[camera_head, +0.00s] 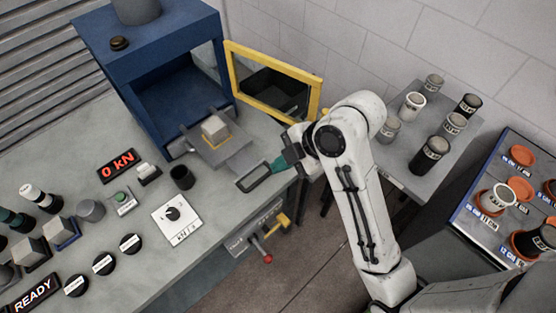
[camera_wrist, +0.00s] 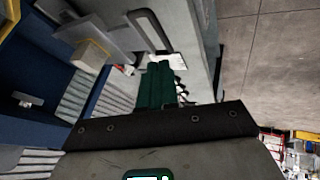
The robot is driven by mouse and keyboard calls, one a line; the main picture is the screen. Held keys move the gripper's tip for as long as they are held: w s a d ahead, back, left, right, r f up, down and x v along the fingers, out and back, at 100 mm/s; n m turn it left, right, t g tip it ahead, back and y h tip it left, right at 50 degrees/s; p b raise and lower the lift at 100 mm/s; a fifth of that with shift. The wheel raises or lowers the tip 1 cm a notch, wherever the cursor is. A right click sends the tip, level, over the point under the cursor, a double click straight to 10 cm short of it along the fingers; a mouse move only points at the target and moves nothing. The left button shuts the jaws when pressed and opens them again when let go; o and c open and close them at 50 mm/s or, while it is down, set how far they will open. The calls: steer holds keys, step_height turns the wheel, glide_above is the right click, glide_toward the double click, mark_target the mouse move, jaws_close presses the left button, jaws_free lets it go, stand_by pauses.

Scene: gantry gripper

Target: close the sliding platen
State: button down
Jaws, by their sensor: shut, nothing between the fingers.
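The sliding platen (camera_head: 236,154) is a grey plate pulled partly out of the blue press (camera_head: 146,78). A pale cube (camera_head: 214,127) sits on it; platen (camera_wrist: 118,36) and cube (camera_wrist: 91,55) also show in the wrist view. A dark loop handle (camera_head: 256,184) stands at the platen's front end and shows in the wrist view (camera_wrist: 148,28). My gripper (camera_head: 272,166), with green fingers, is shut and empty beside the handle's right part. In the wrist view its fingertips (camera_wrist: 161,66) are close to the handle; I cannot tell whether they touch it.
A yellow-framed guard door (camera_head: 232,73) stands open right of the press. Small items, including a dark cup (camera_head: 182,178) and a dial box (camera_head: 176,217), stand on the bench left of the handle. A side table (camera_head: 398,176) with several cylinders is behind my arm.

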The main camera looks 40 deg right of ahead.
steer(key=w+a+f+n, duration=0.1)
steer(key=w+a+f, duration=0.1)
steer(key=w+f, duration=0.3)
step_height(320, 180, down, 2)
steer(key=shift+w+a+f+p, duration=0.15)
steer(key=shift+a+p, duration=0.15)
steer(key=shift+p, duration=0.1)
stand_by(0.3)
